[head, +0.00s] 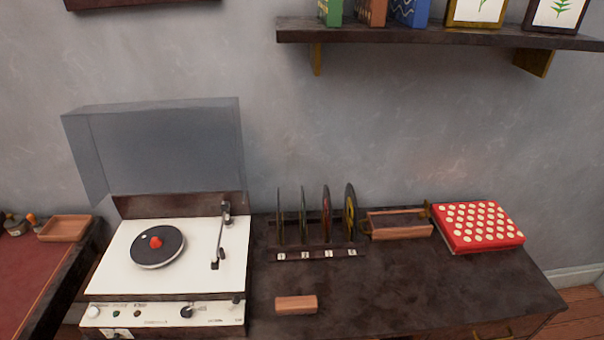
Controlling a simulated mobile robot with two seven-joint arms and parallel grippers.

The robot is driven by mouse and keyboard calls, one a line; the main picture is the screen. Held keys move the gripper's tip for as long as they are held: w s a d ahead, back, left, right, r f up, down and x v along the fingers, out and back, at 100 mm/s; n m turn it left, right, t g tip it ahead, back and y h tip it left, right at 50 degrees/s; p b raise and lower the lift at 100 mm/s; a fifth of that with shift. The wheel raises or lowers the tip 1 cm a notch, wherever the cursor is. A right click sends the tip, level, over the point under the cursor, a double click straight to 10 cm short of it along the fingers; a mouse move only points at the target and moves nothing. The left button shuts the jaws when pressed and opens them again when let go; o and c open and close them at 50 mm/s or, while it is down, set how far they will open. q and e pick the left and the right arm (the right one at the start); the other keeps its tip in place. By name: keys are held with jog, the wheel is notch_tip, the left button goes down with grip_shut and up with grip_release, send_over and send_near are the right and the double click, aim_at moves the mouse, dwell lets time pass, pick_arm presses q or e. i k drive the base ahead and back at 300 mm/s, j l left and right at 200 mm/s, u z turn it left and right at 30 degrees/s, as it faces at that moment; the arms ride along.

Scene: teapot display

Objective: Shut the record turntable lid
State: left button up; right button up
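The record turntable (190,275) stands at the left end of a dark cabinet top, with a white deck and a control panel along its front. Its clear, bluish lid (165,150) is raised upright at the back, against the wall side. A black platter (158,247) with a small red piece (155,242) at its centre sits on the deck. The tonearm (221,235) lies at the deck's right side. Neither of my grippers shows in the head view.
A rack holding several records (303,215) stands right of the turntable. A small wooden block (296,304) lies in front of it. A wooden tray (400,225) and a red dotted box (478,226) are farther right. A wall shelf (430,36) hangs above. The cabinet's front right is clear.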

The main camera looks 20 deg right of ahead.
aim_at(233, 103)
jog(key=j+z, duration=0.25)
jog(key=z, duration=0.2)
jog(key=j+z, duration=0.2)
jog(key=z, duration=0.25)
jog(key=u, duration=1.15)
jog(key=i+j, duration=0.1)
jog(key=j, duration=0.2)
jog(key=j+u, duration=0.15)
jog(key=j, duration=0.2)
jog(key=i+j, duration=0.15)
jog(key=j, duration=0.15)
